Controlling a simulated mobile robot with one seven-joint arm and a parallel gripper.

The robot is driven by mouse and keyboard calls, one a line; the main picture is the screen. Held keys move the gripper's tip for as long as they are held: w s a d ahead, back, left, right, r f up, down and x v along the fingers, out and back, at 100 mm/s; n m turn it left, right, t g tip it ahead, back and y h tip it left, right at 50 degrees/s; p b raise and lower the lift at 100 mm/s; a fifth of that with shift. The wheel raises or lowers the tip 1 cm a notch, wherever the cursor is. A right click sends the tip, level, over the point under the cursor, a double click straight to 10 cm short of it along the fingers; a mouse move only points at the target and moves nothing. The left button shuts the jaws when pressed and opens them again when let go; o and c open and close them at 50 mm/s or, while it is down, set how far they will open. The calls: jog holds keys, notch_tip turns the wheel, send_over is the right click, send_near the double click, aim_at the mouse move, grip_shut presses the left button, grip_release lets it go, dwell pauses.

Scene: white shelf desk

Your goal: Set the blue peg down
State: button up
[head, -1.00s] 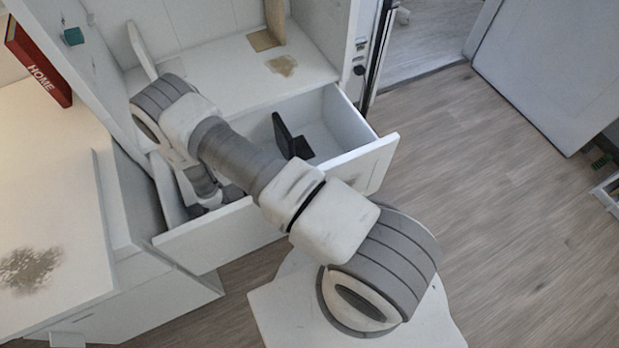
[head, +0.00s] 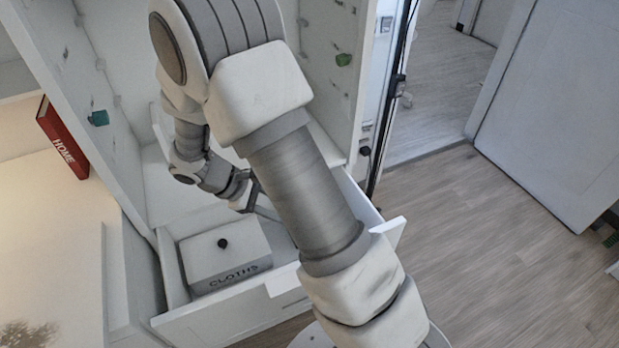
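My gripper (head: 256,200) is at the end of my bent arm, above the open drawer and just behind a grey box. Its fingers are small and dark here, so I cannot tell whether they are open or shut, or whether they hold anything. I see no clearly blue peg. A small teal peg (head: 98,118) sticks out of the left side panel of the white shelf desk, well away from my gripper. My arm hides part of the desk and the drawer's right side.
The open white drawer (head: 212,322) holds a grey box marked CLOTHS (head: 228,262) with a black knob. A green peg (head: 343,59) is on the right panel. A red HOME book (head: 63,138) stands at the left. A door (head: 560,110) and open floor lie to the right.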

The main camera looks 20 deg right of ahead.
jog(key=s+r+m+t+y, duration=0.3)
jog(key=s+r, duration=0.4)
jog(key=r, duration=0.5)
jog(key=s+r+m+t+y, duration=0.4)
jog(key=s+r+m+y, duration=0.1)
jog(key=r, duration=0.6)
jog(key=shift+s+d+r+m+t, duration=0.35)
jog(key=shift+s+m, duration=0.55)
jog(key=shift+s, duration=0.45)
jog(key=shift+a+r, duration=0.1)
